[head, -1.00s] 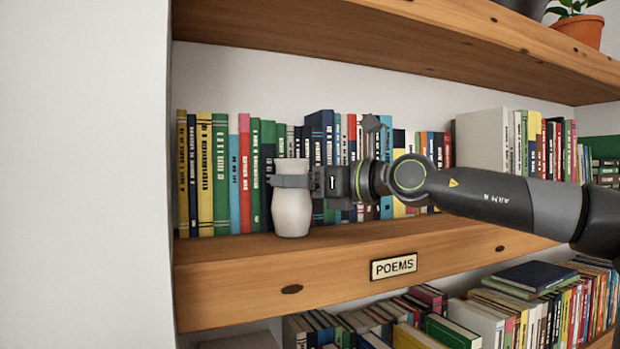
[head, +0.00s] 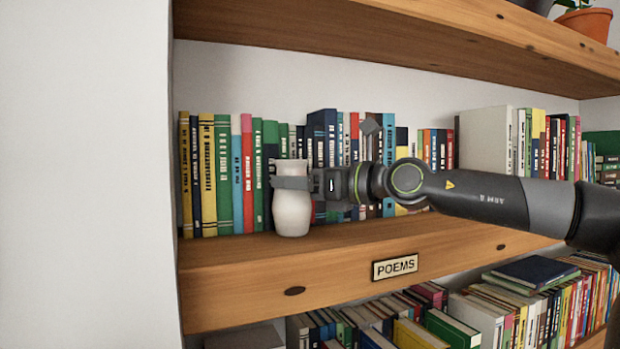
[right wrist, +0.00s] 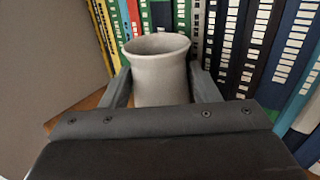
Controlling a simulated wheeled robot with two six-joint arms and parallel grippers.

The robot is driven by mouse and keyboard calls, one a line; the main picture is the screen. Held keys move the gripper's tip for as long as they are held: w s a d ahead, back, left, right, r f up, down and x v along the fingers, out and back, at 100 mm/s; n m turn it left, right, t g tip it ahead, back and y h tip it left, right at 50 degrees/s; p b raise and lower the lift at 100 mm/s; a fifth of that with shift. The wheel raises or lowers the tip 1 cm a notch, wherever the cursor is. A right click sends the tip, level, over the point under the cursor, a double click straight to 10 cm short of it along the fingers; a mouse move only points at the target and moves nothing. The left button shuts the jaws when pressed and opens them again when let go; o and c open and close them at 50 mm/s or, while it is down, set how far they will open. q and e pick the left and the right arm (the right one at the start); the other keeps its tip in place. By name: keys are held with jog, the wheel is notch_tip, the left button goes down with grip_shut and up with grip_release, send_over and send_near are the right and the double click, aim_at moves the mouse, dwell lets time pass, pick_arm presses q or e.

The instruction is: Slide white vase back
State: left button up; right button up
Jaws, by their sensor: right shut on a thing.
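The white vase (head: 291,214) stands upright on the wooden shelf marked POEMS, in front of a row of books, left of the shelf's middle in the head view. My right gripper (head: 290,182) comes in from the right and is shut on the vase around its neck. In the right wrist view the vase (right wrist: 158,72) stands between the two fingers (right wrist: 158,90), its round open rim facing up and books close behind it. The vase's lower body is hidden there by my gripper. My left gripper is not in view.
A row of upright books (head: 222,175) lines the back of the shelf behind the vase. A POEMS label (head: 395,267) is on the shelf's front edge. A white wall (head: 85,175) stands at left. Another shelf (head: 480,35) runs above, and more books (head: 470,325) fill the level below.

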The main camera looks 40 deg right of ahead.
jog(key=shift+d+r+p, duration=0.15)
jog(key=shift+r+p, duration=0.05)
jog(key=shift+p, duration=0.15)
dwell(0.6)
jog(key=o, duration=1)
jog(key=shift+o, duration=1.2)
jog(key=shift+r, duration=0.1)
jog(key=shift+s+a, duration=0.3)
jog(key=shift+a, duration=0.1)
jog(key=shift+d+f, duration=0.25)
jog(key=shift+f, duration=0.15)
